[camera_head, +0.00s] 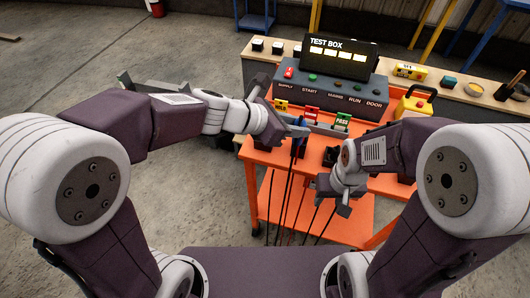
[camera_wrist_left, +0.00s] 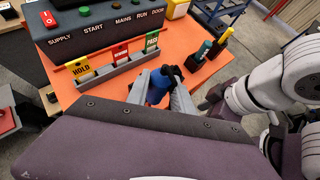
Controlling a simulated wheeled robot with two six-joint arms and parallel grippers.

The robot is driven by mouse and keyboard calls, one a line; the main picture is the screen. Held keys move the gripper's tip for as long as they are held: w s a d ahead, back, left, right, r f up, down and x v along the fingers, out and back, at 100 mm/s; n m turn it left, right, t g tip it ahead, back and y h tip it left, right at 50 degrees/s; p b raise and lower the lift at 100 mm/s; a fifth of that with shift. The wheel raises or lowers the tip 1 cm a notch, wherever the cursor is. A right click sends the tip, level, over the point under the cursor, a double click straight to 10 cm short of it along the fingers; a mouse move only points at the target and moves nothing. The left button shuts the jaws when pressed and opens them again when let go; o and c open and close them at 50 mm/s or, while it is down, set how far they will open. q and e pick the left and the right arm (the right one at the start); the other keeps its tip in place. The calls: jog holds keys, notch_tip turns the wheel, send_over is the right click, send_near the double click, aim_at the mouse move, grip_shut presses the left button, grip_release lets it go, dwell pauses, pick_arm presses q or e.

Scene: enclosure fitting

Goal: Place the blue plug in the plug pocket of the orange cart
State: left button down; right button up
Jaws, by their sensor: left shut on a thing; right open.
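My left gripper (camera_head: 296,129) is shut on the blue plug, above the front part of the orange cart (camera_head: 262,158). In the left wrist view the blue plug (camera_wrist_left: 157,86) sits between the fingers, with a dark part beside it. Dark cables hang below the gripper in the head view. My right gripper (camera_head: 338,197) is open and empty at the cart's front right, lower than the left one. I cannot pick out the plug pocket for certain; a small black block (camera_head: 330,157) stands on the cart top between the grippers.
The test box (camera_head: 335,87) stands at the cart's back. In front of it a grey rack holds yellow HOLD, red and green PASS (camera_wrist_left: 152,41) tags. A yellow case (camera_head: 414,104) is at the right. Teal (camera_wrist_left: 204,50) and yellow handled items stand upright on the cart.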

pick_arm(q)
jog(key=shift+r, duration=0.15)
jog(key=w+a+f+b, duration=0.1)
jog(key=w+a+f, duration=0.1)
jog(key=f, duration=0.1)
jog(key=w+a+f+b, duration=0.1)
jog(key=w+a+f, duration=0.2)
jog(key=f, duration=0.1)
jog(key=w+a+f+b, duration=0.1)
jog(key=w+a+f, duration=0.2)
jog(key=f, duration=0.1)
jog(key=shift+a+f+b, duration=0.1)
jog(key=shift+a+b, duration=0.15)
jog(key=shift+b, duration=0.15)
jog(key=shift+s, duration=0.1)
jog(key=c, duration=1.1)
grip_release()
